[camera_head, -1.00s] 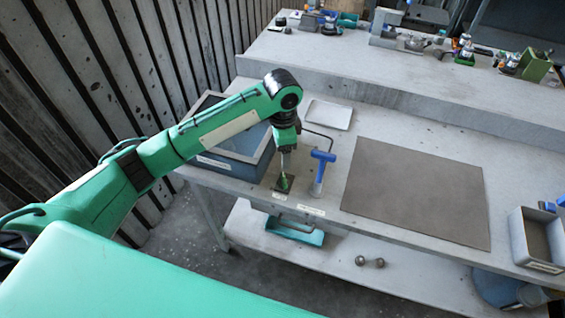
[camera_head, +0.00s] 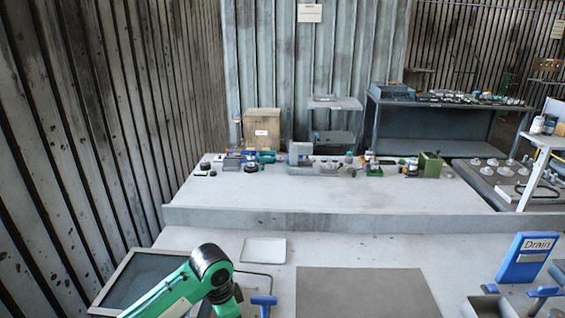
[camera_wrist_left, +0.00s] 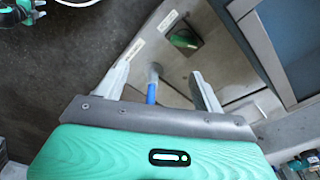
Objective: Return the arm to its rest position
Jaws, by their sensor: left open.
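My left arm (camera_head: 172,296) enters at the bottom of the head view, its black-capped joint left of a blue T-shaped handle (camera_head: 264,301). My left gripper is below that picture's edge. In the left wrist view my left gripper (camera_wrist_left: 161,70) is open, with its two fingers apart. A blue shaft with a grey end (camera_wrist_left: 152,90) shows between the fingers, and I cannot tell how far below them it is. A small green part (camera_wrist_left: 184,40) sits on a dark square plate on the bench, beyond the fingertips.
A white tray (camera_head: 264,250) and a brown mat (camera_head: 362,293) lie on the bench. A blue "Drain" sign (camera_head: 527,257) stands at right. The raised shelf (camera_head: 330,190) carries several small items along its back.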

